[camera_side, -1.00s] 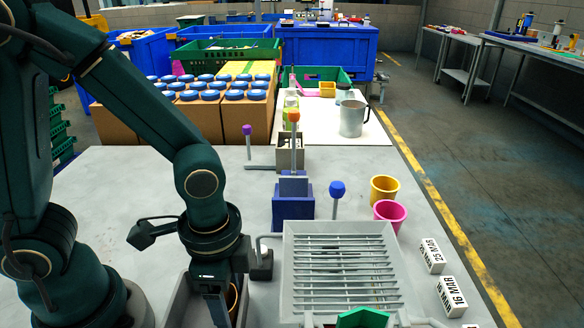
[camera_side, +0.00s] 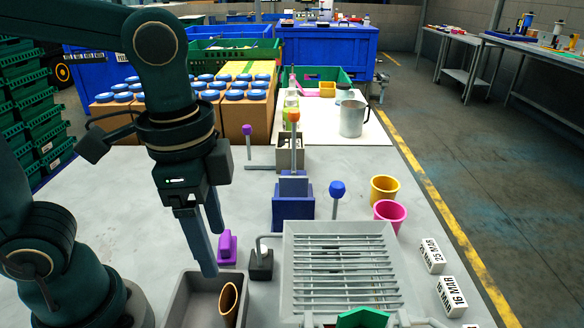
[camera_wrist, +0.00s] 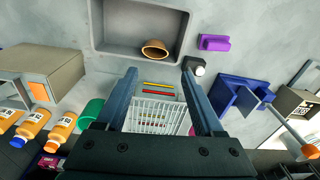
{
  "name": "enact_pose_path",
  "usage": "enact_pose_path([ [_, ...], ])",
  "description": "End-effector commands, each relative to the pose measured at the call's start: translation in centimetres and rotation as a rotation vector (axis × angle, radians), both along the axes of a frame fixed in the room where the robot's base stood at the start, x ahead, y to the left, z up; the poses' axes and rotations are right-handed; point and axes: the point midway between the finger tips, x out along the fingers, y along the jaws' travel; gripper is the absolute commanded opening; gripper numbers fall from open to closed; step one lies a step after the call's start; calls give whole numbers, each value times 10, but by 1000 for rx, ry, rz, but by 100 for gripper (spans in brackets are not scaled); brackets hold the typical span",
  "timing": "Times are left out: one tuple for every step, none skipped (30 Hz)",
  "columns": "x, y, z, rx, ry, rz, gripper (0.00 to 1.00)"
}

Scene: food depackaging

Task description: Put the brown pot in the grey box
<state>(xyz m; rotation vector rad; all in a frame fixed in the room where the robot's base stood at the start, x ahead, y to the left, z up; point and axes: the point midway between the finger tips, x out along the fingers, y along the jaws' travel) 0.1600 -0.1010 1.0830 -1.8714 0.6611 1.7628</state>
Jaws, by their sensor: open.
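The brown pot (camera_side: 228,304) is inside the grey box (camera_side: 175,300), near the box's right wall in the side view. It looks tilted, with its rim facing up and to the side. The wrist view also shows the pot (camera_wrist: 155,49) in the grey box (camera_wrist: 99,28), near one wall. My gripper (camera_side: 212,250) is open and empty above the back of the box, apart from the pot. Its two separated fingers (camera_wrist: 158,72) show in the wrist view with nothing held between them.
A purple block (camera_side: 227,247) and a dark block with a bent rod (camera_side: 261,263) stand close behind and right of the box. A grey rack (camera_side: 340,270), pink cup (camera_side: 390,214) and yellow cup (camera_side: 384,189) are farther right. The table's left-back area is clear.

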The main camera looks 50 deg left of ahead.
Motion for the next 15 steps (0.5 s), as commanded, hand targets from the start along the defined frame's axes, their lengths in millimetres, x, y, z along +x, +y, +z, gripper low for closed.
enact_pose_path([
  [0,7,2,-16,-40,67,70],
  [0,12,3,-27,-68,113,70],
  [0,18,5,-42,-107,180,70],
  [0,23,5,-55,-138,231,70],
  [0,27,5,-68,-168,282,70],
  [-1,33,6,-83,-207,349,70],
  [-1,37,6,-95,-236,397,70],
  [-1,41,6,-107,-264,443,70],
  [-1,46,6,-120,-297,498,70],
  [-2,49,5,-129,-319,534,70],
  [-2,51,5,-138,-341,566,70],
  [-2,55,5,-148,-364,604,70],
  [-2,56,4,-154,-380,626,70],
  [-2,58,4,-159,-391,645,70],
  [-2,59,4,-164,-403,664,70],
])
